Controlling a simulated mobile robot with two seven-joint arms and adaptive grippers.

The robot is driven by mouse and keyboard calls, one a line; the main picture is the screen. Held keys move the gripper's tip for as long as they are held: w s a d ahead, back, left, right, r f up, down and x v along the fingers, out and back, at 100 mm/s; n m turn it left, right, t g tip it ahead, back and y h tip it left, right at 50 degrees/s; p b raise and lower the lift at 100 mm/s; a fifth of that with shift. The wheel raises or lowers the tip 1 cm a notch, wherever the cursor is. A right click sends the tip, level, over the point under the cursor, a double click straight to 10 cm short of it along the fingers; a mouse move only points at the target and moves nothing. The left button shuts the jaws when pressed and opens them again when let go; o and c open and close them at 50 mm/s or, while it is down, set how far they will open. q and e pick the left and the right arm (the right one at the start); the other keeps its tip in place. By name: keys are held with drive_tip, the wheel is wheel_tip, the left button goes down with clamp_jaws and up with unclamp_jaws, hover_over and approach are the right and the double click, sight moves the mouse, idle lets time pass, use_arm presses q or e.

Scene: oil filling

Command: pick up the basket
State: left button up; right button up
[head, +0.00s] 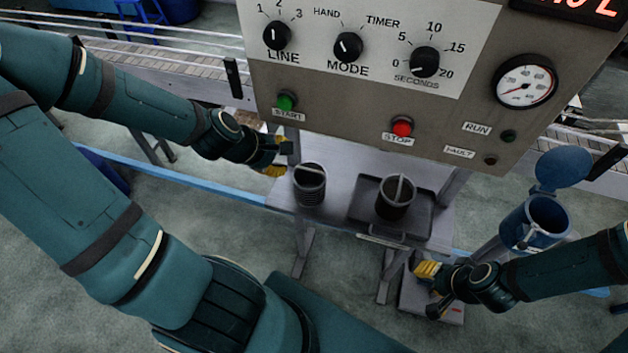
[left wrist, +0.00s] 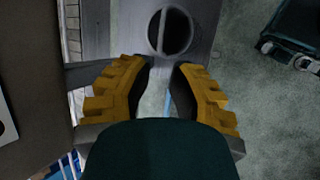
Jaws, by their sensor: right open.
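A grey, ribbed round container (head: 310,188) with a bar across its dark opening stands on the metal stand; I take it as the basket. It also shows ahead of the fingers in the left wrist view (left wrist: 153,32). My left gripper (head: 283,158) is just left of its rim, apart from it. In the left wrist view the left gripper (left wrist: 163,72) is open and empty, its yellow pads spread. A second dark container (head: 394,207) with a bar stands in a tray, to the right. My right gripper (head: 430,282) is open and low at the right, with nothing seen in it.
A control panel (head: 372,85) with knobs and a gauge overhangs the stand (head: 340,215). A blue drum (head: 534,232) with a raised lid (head: 563,167) stands at the right. A conveyor (head: 150,65) runs behind. Grey floor is open in front.

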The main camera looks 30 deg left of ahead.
sight(309, 170)
use_arm(q)
drive_tip(key=b+x, duration=0.4)
drive_tip(key=x, duration=0.2)
drive_tip(key=shift+w+d+f, duration=0.1)
drive_tip(key=shift+w+f, duration=0.05)
drive_tip(key=shift+f, duration=0.25)
drive_tip(key=shift+b+x, duration=0.75)
drive_tip(key=shift+x, duration=0.55)
drive_tip(key=x, duration=0.3)
drive_tip(key=shift+f+b, duration=0.1)
drive_tip(key=shift+b, duration=0.25)
drive_tip(key=shift+w+d+f, duration=0.15)
drive_tip(key=shift+w+f, duration=0.15)
drive_tip(key=shift+f, duration=0.1)
drive_tip(key=shift+o, duration=0.3)
clamp_jaws()
